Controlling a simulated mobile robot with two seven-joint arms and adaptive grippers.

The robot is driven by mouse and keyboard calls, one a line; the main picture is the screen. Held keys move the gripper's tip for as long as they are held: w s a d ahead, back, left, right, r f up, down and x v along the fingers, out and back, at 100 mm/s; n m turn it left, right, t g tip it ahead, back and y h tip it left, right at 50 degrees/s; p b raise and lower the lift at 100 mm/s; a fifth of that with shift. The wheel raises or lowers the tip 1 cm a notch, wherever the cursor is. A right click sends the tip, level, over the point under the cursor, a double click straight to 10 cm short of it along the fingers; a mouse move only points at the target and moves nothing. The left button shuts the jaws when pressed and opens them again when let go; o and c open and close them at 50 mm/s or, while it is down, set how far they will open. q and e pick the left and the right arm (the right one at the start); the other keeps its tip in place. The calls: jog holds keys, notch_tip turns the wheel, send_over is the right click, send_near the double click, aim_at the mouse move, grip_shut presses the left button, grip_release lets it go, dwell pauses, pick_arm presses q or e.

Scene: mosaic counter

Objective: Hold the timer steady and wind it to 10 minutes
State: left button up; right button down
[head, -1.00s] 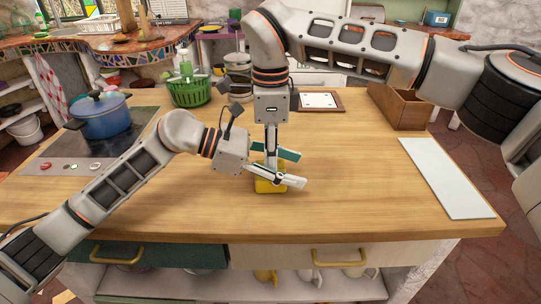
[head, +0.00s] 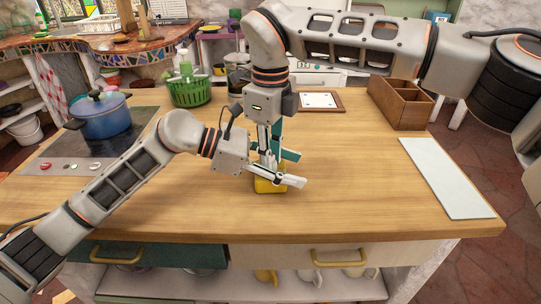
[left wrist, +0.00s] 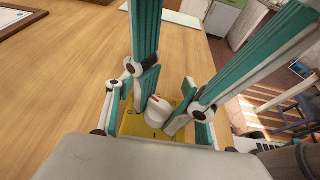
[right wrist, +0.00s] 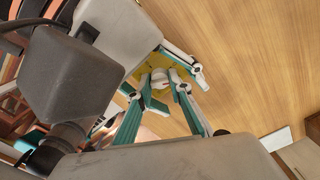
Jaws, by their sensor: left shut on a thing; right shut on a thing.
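The yellow timer (head: 270,187) stands on the wooden counter near its front middle, partly covered by my grippers. Its white knob (left wrist: 157,113) with a red mark shows in the left wrist view, and the knob also shows in the right wrist view (right wrist: 160,83). My left gripper (head: 293,168) comes in low from the left and is shut on the timer's body, one finger along the front and one behind. My right gripper (head: 268,163) points down from above and is shut on the knob. The dial's scale cannot be read.
A blue pot (head: 103,116) stands on the hob (head: 60,163) at left. A white board (head: 446,176) lies at right. The front counter is clear.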

jog(key=m, duration=0.5)
jog(key=shift+m, duration=0.3)
dwell(0.4)
jog(key=c, duration=2.1)
grip_release()
notch_tip(320, 180, up, 12)
